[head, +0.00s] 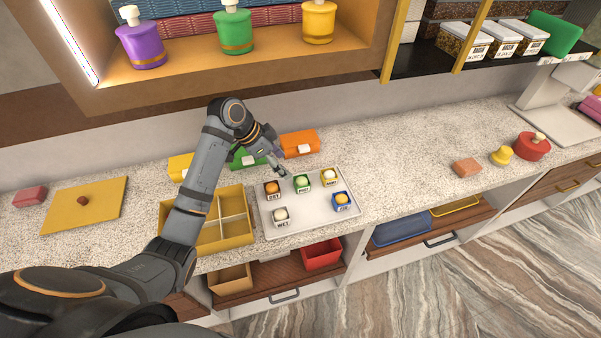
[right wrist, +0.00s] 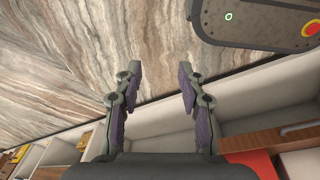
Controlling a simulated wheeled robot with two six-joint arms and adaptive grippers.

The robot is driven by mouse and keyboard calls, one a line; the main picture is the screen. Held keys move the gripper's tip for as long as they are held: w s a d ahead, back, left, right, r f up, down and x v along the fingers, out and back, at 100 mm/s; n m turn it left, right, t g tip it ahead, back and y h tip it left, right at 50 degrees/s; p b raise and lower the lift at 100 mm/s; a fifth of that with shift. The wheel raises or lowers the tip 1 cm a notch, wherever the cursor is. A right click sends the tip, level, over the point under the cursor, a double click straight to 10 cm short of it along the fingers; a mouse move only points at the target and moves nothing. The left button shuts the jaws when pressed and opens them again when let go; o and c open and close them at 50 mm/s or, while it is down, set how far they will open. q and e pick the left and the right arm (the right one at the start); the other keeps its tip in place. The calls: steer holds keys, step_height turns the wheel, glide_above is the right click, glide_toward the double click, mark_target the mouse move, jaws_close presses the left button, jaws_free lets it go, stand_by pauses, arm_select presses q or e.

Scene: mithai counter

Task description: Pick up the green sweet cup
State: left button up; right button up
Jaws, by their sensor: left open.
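The green sweet cup (head: 301,184) stands upright on a pale tray (head: 312,212) in the head view, with a round sweet in it. My left gripper (head: 282,169) is open, above the back edge of the tray, up and left of the green cup and apart from it. A brown cup (head: 272,189) is just left of the green one. A yellow cup (head: 329,178), a blue cup (head: 341,201) and a white cup (head: 281,217) share the tray. My right gripper (right wrist: 160,75) is open and empty in the right wrist view, away from the tray.
A yellow divided box (head: 238,241) stands left of the tray. Green and orange boxes (head: 299,144) stand behind it. A shelf (head: 250,62) with jars hangs above the counter.

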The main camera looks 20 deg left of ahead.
mark_target(299, 180)
arm_select(q)
steer(key=x, duration=0.3)
steer(key=p+x, duration=0.1)
steer(key=shift+s+d+f, duration=0.25)
steer(key=shift+d+f, duration=0.05)
steer(key=shift+d, duration=0.15)
steer(key=shift+w+d+f+p, duration=0.1)
steer(key=shift+d+f+p, duration=0.05)
steer(key=shift+f+p, duration=0.2)
steer(key=p+x, duration=0.1)
steer(key=x, duration=0.1)
steer(key=shift+d+f, duration=0.25)
steer(key=shift+f, duration=0.05)
steer(key=shift+x, duration=0.85)
steer(key=shift+a, duration=0.1)
steer(key=c, duration=1.1)
steer(key=shift+c, duration=0.7)
arm_select(e)
steer(key=s+r, duration=0.1)
steer(key=s, duration=0.1)
steer(key=s+d+r, duration=0.1)
steer(key=s, duration=0.1)
steer(key=shift+r, duration=0.4)
